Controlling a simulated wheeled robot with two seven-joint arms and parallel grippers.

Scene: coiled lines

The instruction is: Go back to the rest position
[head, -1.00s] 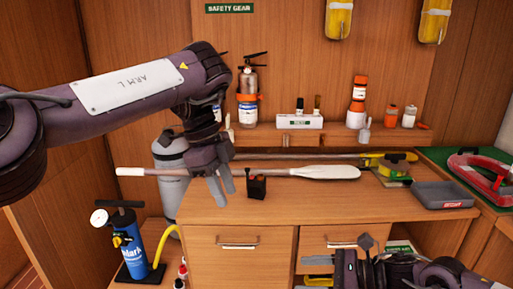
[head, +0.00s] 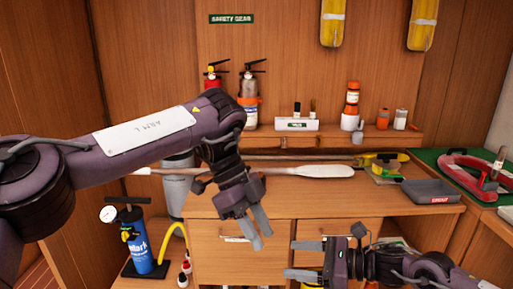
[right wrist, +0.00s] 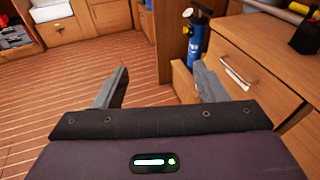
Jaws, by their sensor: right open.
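My left gripper (head: 256,229) is in front of the wooden cabinet's drawers in the head view, below the worktop edge in the picture. Its fingers point down and stand apart with nothing between them. My right gripper (head: 305,259) is low in the head view, in front of the drawers, fingers pointing left. In the right wrist view its two fingers (right wrist: 160,88) are wide apart and empty, with the plank floor and cabinet beyond.
The worktop (head: 310,205) carries a white paddle (head: 320,171) and a grey tray (head: 431,191). A blue pump (head: 138,242) stands at lower left. Floor (right wrist: 60,95) is clear in the wrist view.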

